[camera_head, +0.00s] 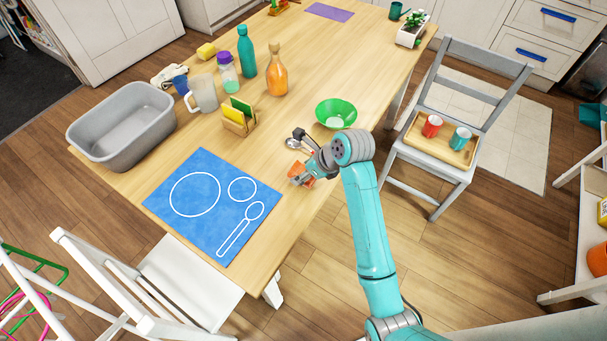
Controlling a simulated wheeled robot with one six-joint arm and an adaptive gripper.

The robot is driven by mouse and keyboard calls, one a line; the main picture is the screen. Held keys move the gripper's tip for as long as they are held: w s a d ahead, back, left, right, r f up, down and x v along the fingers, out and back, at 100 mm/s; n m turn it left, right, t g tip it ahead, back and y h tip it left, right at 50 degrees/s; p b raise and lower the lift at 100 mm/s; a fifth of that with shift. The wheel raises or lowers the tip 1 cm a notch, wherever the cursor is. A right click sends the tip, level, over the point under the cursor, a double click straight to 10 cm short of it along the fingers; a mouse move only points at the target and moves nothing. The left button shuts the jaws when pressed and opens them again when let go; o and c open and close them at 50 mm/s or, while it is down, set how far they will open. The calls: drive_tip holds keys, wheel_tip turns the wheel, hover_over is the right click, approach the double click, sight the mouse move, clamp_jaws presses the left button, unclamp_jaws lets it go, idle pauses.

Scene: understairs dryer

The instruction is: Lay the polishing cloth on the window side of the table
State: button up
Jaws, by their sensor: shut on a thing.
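My gripper (302,179) is at the right edge of the wooden table (300,130), close above its top. It is shut on a small orange piece (296,170), which looks like the polishing cloth. The fingers partly hide it, and I cannot tell whether it touches the table. No window is in view.
A grey tub (122,120), bottles and cups fill the left. A grey chair (444,135) with a tray stands right. The table's far middle is clear.

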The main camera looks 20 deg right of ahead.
drive_tip(key=shift+f, duration=1.2)
drive_tip(key=shift+f, duration=0.1)
drive_tip(key=o, duration=1)
drive_tip(key=v, duration=1.2)
